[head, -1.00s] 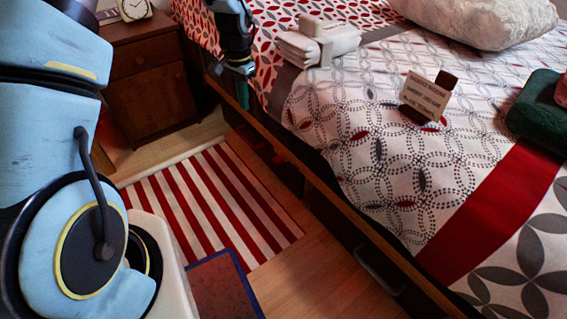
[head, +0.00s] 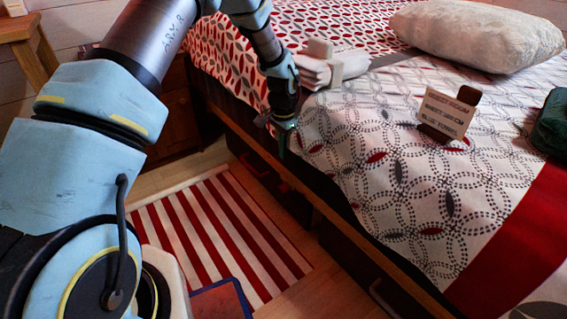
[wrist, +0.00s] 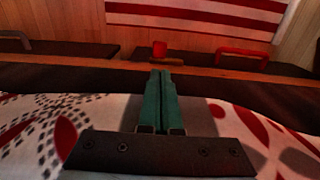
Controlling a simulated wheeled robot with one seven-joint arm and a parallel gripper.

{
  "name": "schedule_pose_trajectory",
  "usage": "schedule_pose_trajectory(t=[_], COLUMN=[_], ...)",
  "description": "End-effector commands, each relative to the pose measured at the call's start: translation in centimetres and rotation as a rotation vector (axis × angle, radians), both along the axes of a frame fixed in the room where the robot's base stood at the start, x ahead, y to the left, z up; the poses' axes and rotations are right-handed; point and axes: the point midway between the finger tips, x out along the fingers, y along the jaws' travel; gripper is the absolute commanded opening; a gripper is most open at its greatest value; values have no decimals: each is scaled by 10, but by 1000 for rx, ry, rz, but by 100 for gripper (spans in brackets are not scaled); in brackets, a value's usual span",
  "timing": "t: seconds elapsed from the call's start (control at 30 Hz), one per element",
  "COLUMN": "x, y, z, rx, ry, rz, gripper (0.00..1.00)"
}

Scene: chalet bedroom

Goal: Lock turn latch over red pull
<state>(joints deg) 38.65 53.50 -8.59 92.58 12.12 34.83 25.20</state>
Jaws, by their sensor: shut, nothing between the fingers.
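I cannot tell exactly which way the latch is turned. My gripper (wrist: 160,76) has green fingers pressed together with nothing between them. It is over the edge of the bed and appears apart from the latch. In the head view my gripper (head: 281,150) hangs beside the bed edge; the latch and pull are not clear there.
The wooden bed rail (head: 330,213) runs along the bed's side. A grey pull (wrist: 15,38) is on the left drawer. A striped rug (head: 215,235) lies on the floor. A card (head: 446,113), folded white cloth (head: 320,68) and pillow (head: 478,38) are on the bed.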

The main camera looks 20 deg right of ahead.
Motion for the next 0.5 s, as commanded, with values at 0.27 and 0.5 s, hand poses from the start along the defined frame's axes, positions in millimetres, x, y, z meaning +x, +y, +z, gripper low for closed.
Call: schedule_pose_trajectory(t=[0.27,0.5], x=[-1,0], y=[1,0], z=[-61,-105], rx=[2,1], ry=[2,0], rz=[1,0], gripper=[0,0])
